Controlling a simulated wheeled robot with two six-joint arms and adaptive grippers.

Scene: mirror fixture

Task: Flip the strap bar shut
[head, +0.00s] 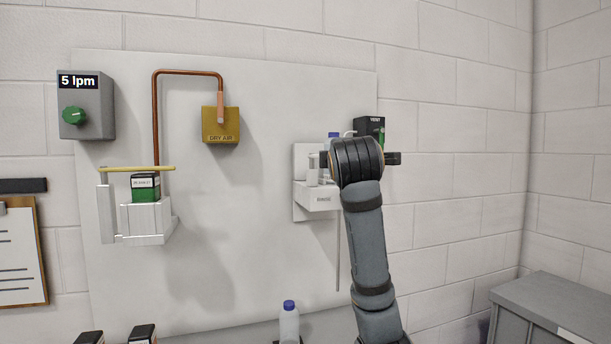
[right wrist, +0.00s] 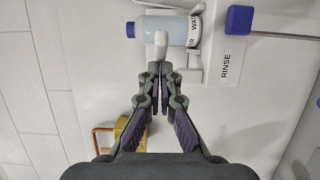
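A white bar with a rounded end (right wrist: 160,44), which looks like the strap bar, stands in front of a clear bottle with a blue cap (right wrist: 165,28) in the right wrist view. The bottle sits crosswise in that picture by a white bracket. My right gripper (right wrist: 160,68) has its fingers together at the bar's near end; I cannot tell whether they touch it. In the head view the white bracket (head: 318,198) is on the wall panel, partly hidden by my right arm, which also hides the gripper. My left gripper is not in view.
On the panel (head: 260,260) are a left white holder (head: 147,220) with a yellow bar (head: 137,168) and green box, a brass DRY AIR block (head: 220,126), copper pipe and a 5 lpm knob box (head: 87,110). A black box (head: 370,127) is behind my arm. Another bottle (head: 289,322) stands below.

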